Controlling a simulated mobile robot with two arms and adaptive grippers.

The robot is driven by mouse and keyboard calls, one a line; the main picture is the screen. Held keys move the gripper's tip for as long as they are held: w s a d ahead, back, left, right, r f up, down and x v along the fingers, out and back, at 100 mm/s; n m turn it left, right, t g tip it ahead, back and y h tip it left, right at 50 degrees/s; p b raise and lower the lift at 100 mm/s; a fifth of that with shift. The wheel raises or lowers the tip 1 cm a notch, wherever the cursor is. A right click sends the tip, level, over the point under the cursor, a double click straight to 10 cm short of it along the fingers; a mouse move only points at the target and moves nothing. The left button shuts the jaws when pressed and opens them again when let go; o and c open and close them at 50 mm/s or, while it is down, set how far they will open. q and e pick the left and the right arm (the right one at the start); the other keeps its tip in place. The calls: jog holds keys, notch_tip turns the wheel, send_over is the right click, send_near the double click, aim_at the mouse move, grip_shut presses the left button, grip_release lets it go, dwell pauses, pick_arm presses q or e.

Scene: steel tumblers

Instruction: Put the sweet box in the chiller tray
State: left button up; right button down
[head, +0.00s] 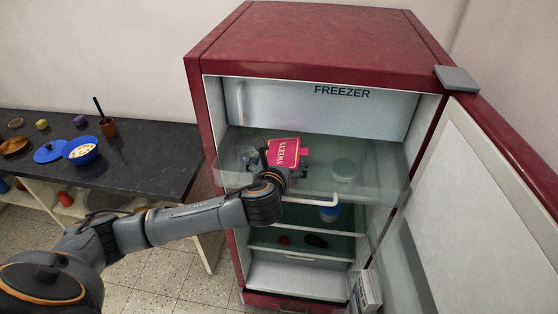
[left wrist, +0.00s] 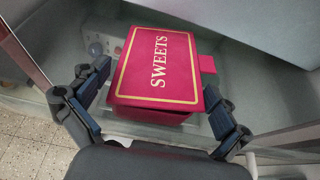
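The sweet box (head: 284,152) is crimson with a gold border and the word SWEETS. It is at the clear chiller tray (head: 374,192) under the freezer compartment, and appears within the tray's outline. The head view does not settle whether it rests on the tray floor. My left gripper (head: 280,172) reaches into the fridge at the near side of the box. In the left wrist view the box (left wrist: 155,68) lies between the spread fingers, with a small gap at the left finger and hardly any at the right. My right gripper is out of view.
The freezer compartment (head: 310,108) is close above. The open fridge door (head: 470,190) bounds the right. Lower shelves hold a blue-and-white container (head: 330,212). A dark counter (head: 150,160) with bowls stands left.

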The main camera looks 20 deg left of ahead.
pick_arm(q)
jog(key=shift+r, duration=0.15)
jog(key=shift+w+r, duration=0.1)
jog(key=shift+r, duration=0.25)
jog(key=shift+s+r, duration=0.15)
jog(key=shift+s, duration=0.15)
jog(key=b+v, duration=0.3)
jog(key=v, duration=0.8)
jog(key=shift+s+r+b, duration=0.2)
jog(key=shift+b, duration=0.1)
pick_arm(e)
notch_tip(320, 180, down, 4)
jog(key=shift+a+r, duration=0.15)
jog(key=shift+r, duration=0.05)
pick_arm(q)
jog(key=shift+d+f, duration=0.1)
